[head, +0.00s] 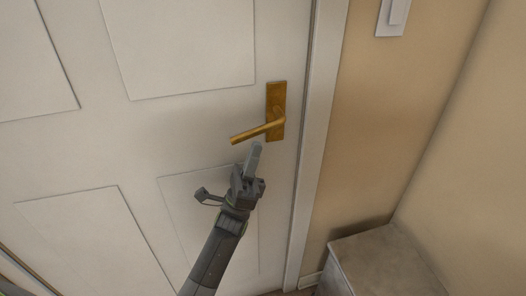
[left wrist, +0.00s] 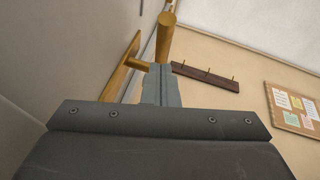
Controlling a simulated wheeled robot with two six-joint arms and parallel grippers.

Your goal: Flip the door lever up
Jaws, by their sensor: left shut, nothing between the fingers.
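The brass door lever (head: 257,132) sits on a brass backplate (head: 276,97) near the right edge of a white panelled door (head: 180,130). Its handle points left and dips slightly at its free end. My left gripper (head: 254,152) is shut and empty, its fingertips just below the lever. In the left wrist view the lever (left wrist: 165,38) rises beyond the shut fingers (left wrist: 161,88), with the backplate (left wrist: 122,68) at left. I cannot tell whether the fingertips touch the lever. My right gripper is not in view.
A light switch (head: 393,16) is on the tan wall right of the door frame (head: 318,130). A grey box-like cabinet (head: 385,262) stands at the lower right. The left wrist view shows a dark peg rail (left wrist: 206,77) and a notice board (left wrist: 297,108).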

